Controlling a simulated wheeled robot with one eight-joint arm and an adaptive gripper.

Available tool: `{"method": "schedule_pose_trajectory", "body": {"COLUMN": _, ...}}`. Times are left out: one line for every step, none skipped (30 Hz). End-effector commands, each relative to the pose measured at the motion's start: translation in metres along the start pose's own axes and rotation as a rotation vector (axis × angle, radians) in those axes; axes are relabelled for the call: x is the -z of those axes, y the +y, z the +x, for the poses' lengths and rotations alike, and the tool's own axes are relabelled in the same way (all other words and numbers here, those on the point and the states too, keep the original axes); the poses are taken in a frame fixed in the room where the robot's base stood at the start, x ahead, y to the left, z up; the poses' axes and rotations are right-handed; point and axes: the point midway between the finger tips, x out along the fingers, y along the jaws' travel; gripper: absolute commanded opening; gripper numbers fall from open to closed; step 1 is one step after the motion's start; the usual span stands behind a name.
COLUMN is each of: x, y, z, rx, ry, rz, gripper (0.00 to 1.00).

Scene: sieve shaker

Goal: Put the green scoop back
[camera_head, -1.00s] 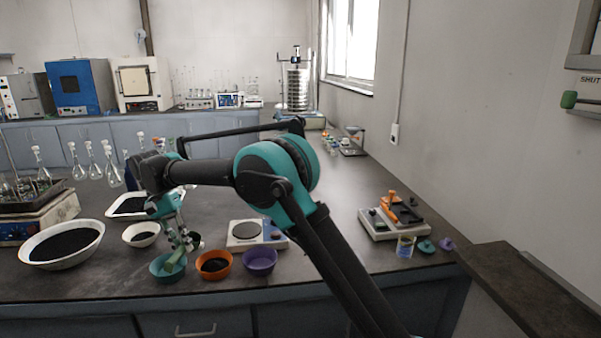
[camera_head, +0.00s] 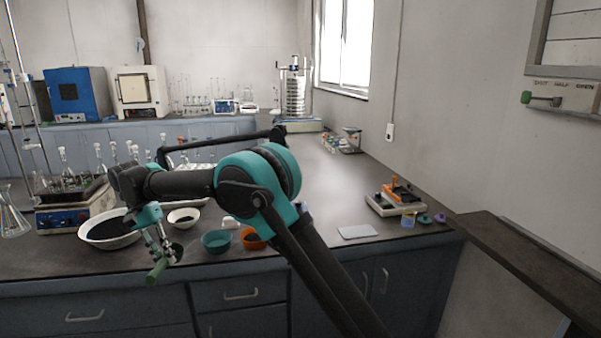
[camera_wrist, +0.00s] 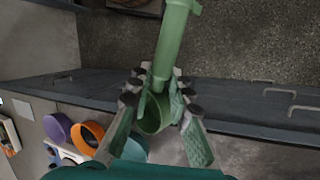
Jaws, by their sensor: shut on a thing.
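My gripper (camera_head: 163,247) is shut on the green scoop (camera_head: 157,272). It holds the scoop in the air, low at the left, in front of the bench's front edge in the head view. In the wrist view the gripper (camera_wrist: 157,84) grips the scoop (camera_wrist: 176,42) near where handle and bowl meet. The handle points to the top of that picture and the hollow bowl lies between the fingers. A light stand (camera_head: 378,205) with an orange-handled tool (camera_head: 397,190) sits at the right of the bench. A pale flat plate (camera_head: 357,232) lies near the front edge.
Glass flasks crowd the left. Open floor (camera_wrist: 240,45) lies before the drawers.

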Motion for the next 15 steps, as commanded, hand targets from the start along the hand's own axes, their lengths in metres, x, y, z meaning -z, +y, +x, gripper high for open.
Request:
{"method": "schedule_pose_trajectory", "body": {"x": 0.000, "y": 0.000, "z": 0.000, "rx": 0.000, "ry": 0.000, "rz": 0.000, "gripper": 0.00}}
{"method": "schedule_pose_trajectory", "body": {"x": 0.000, "y": 0.000, "z": 0.000, "rx": 0.000, "ry": 0.000, "rz": 0.000, "gripper": 0.00}}
{"method": "schedule_pose_trajectory", "body": {"x": 0.003, "y": 0.004, "z": 0.003, "rx": 0.000, "ry": -0.001, "rz": 0.002, "gripper": 0.00}}
{"method": "schedule_pose_trajectory", "body": {"x": 0.004, "y": 0.007, "z": 0.005, "rx": 0.000, "ry": -0.001, "rz": 0.002, "gripper": 0.00}}
{"method": "schedule_pose_trajectory", "body": {"x": 0.005, "y": 0.010, "z": 0.007, "rx": 0.000, "ry": 0.000, "rz": 0.002, "gripper": 0.00}}
{"method": "schedule_pose_trajectory", "body": {"x": 0.007, "y": 0.014, "z": 0.011, "rx": 0.000, "ry": 0.000, "rz": 0.000, "gripper": 0.00}}
{"method": "schedule_pose_trajectory", "body": {"x": 0.008, "y": 0.017, "z": 0.013, "rx": 0.000, "ry": 0.000, "rz": 0.000, "gripper": 0.00}}
{"method": "schedule_pose_trajectory", "body": {"x": 0.010, "y": 0.019, "z": 0.015, "rx": 0.000, "ry": 0.000, "rz": -0.001, "gripper": 0.00}}
{"method": "schedule_pose_trajectory", "body": {"x": 0.011, "y": 0.023, "z": 0.018, "rx": 0.000, "ry": 0.000, "rz": -0.001, "gripper": 0.00}}
{"method": "schedule_pose_trajectory", "body": {"x": 0.014, "y": 0.028, "z": 0.022, "rx": 0.000, "ry": 0.001, "rz": -0.001, "gripper": 0.00}}
{"method": "schedule_pose_trajectory", "body": {"x": 0.016, "y": 0.032, "z": 0.025, "rx": 0.000, "ry": 0.001, "rz": -0.001, "gripper": 0.00}}
{"method": "schedule_pose_trajectory", "body": {"x": 0.018, "y": 0.037, "z": 0.030, "rx": -0.001, "ry": 0.002, "rz": -0.002, "gripper": 0.00}}
{"method": "schedule_pose_trajectory", "body": {"x": 0.020, "y": 0.041, "z": 0.033, "rx": -0.001, "ry": 0.002, "rz": -0.003, "gripper": 0.00}}
{"method": "schedule_pose_trajectory", "body": {"x": 0.022, "y": 0.046, "z": 0.037, "rx": -0.001, "ry": 0.002, "rz": -0.003, "gripper": 0.00}}
{"method": "schedule_pose_trajectory", "body": {"x": 0.026, "y": 0.053, "z": 0.043, "rx": -0.001, "ry": 0.002, "rz": -0.003, "gripper": 0.00}}
